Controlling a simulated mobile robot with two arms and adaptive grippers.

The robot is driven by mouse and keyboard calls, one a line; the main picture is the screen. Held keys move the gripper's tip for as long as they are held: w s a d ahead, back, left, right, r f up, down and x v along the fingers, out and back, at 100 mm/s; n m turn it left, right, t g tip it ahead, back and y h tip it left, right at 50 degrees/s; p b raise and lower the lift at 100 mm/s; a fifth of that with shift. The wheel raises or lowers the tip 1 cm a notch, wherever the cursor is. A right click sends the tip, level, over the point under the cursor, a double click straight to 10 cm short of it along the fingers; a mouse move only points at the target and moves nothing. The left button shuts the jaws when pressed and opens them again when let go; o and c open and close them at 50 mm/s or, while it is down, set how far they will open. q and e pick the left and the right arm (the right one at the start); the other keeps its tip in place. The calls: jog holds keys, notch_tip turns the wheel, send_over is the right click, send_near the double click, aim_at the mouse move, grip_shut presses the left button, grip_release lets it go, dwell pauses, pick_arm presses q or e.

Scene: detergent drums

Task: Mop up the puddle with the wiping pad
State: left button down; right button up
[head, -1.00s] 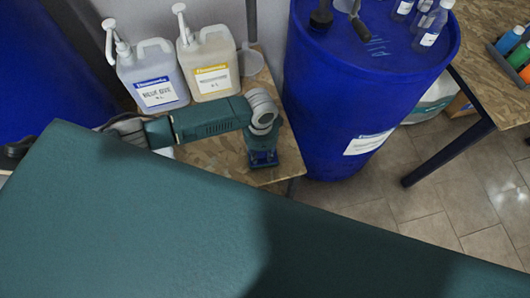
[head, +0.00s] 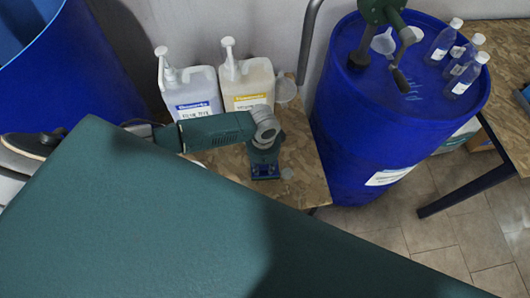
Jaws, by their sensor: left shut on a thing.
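My left gripper (head: 265,164) points down at the wooden table (head: 303,181), at the end of my teal arm coming in from the left. It is shut on a small blue flat piece, the wiping pad (head: 266,174), which is at or just above the tabletop; contact is hard to tell. The gripper covers most of the pad. A small pale, glossy patch (head: 288,173) shows on the wood just right of the pad; it looks like part of the puddle, its full outline unclear. My right gripper is not in view.
Two pump jugs, blue-labelled (head: 193,98) and yellow-labelled (head: 247,85), stand behind my left arm, near a clear funnel (head: 285,90). A blue drum (head: 365,135) right of the table bears a dark green pump (head: 383,12) and clear bottles (head: 466,80).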

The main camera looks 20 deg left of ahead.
pick_arm(q)
jog(key=r+p, duration=0.3)
jog(key=r, duration=0.1)
jog(key=shift+d, duration=0.2)
jog(key=shift+a+r, duration=0.1)
jog(key=shift+r, duration=0.1)
jog(key=shift+f, duration=0.1)
jog(key=shift+w, duration=0.15)
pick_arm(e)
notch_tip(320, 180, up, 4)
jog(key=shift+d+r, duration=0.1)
